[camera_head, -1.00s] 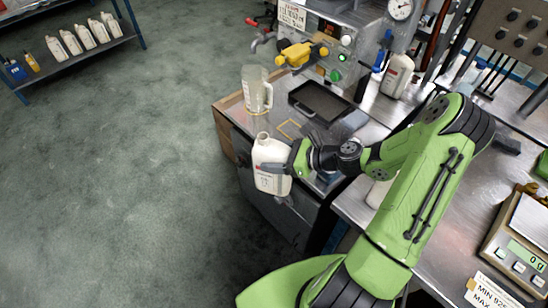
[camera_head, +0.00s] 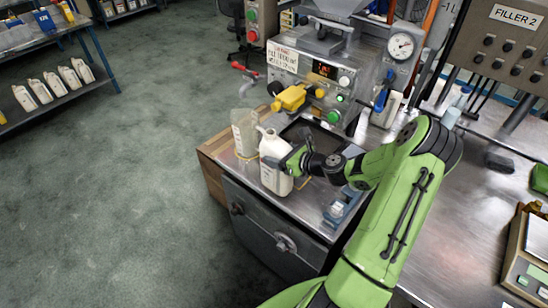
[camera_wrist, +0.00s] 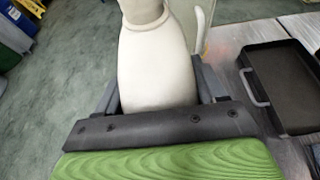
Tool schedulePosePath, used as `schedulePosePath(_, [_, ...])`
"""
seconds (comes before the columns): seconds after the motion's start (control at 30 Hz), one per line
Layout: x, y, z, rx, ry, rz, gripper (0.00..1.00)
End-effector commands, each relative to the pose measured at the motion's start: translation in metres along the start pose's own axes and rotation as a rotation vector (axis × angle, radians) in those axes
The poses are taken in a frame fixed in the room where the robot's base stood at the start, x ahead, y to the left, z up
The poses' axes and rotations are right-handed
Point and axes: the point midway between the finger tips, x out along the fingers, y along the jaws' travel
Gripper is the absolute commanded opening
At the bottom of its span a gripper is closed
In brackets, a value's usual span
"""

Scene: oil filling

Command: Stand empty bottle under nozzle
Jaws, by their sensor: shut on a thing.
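My gripper (camera_head: 284,163) is shut on a white bottle (camera_head: 273,172), with a finger on each side of its body. The bottle is upright over the front of the steel bench, beside the clear jug and in front of the black tray; I cannot tell whether its base touches the bench. In the wrist view the bottle (camera_wrist: 157,62) fills the space between the fingers, and its top is cut off. The yellow nozzle fitting (camera_head: 290,97) on the filling machine (camera_head: 318,62) is behind and above the bottle.
The clear jug (camera_head: 243,136) stands close to the bottle's left. The black tray (camera_head: 296,131) lies under the machine, partly hidden by my arm. A blue-grey device (camera_head: 342,208) is on the bench to the right. Another white bottle (camera_head: 385,110) stands beside the machine.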

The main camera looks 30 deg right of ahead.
Motion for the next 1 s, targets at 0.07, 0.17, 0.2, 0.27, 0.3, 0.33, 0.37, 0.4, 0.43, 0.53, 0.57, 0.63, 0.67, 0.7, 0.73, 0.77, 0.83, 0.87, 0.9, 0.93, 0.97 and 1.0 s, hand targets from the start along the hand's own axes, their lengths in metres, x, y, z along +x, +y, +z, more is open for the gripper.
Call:
schedulePosePath(0.07, [0.004,-0.005,-0.009,0.000,-0.001,-0.001,0.24])
schedulePosePath(0.17, [0.007,-0.010,-0.015,0.000,-0.001,0.000,0.24])
schedulePosePath(0.2, [0.008,-0.013,-0.018,0.000,-0.001,0.000,0.24])
schedulePosePath(0.27, [0.010,-0.016,-0.022,-0.001,0.000,0.000,0.24])
schedulePosePath(0.3, [0.009,-0.020,-0.021,-0.001,-0.001,0.000,0.24])
schedulePosePath(0.33, [0.009,-0.023,-0.020,-0.001,-0.001,-0.001,0.24])
schedulePosePath(0.37, [0.009,-0.026,-0.019,-0.001,-0.001,-0.001,0.24])
schedulePosePath(0.4, [0.009,-0.029,-0.019,-0.002,-0.001,0.000,0.24])
schedulePosePath(0.43, [0.009,-0.032,-0.019,-0.002,-0.001,-0.001,0.24])
schedulePosePath(0.53, [0.009,-0.041,-0.019,-0.001,0.000,-0.001,0.24])
schedulePosePath(0.57, [0.009,-0.044,-0.019,-0.002,0.000,-0.001,0.24])
schedulePosePath(0.63, [0.010,-0.050,-0.019,-0.001,-0.001,0.000,0.24])
schedulePosePath(0.67, [0.010,-0.053,-0.019,-0.001,-0.001,-0.001,0.24])
schedulePosePath(0.7, [0.010,-0.057,-0.019,-0.001,-0.001,0.000,0.24])
schedulePosePath(0.73, [0.010,-0.060,-0.019,-0.002,-0.001,-0.001,0.24])
schedulePosePath(0.77, [0.010,-0.062,-0.019,-0.001,-0.001,-0.001,0.24])
schedulePosePath(0.83, [0.010,-0.069,-0.020,-0.001,-0.001,-0.001,0.24])
schedulePosePath(0.87, [0.010,-0.072,-0.020,-0.001,-0.001,0.000,0.24])
schedulePosePath(0.9, [0.011,-0.075,-0.020,-0.002,-0.001,0.000,0.24])
schedulePosePath(0.93, [0.011,-0.078,-0.020,-0.001,-0.001,0.000,0.24])
schedulePosePath(0.97, [0.011,-0.081,-0.020,-0.001,-0.001,-0.001,0.24])
schedulePosePath(1.0, [0.011,-0.084,-0.020,-0.001,-0.001,0.000,0.24])
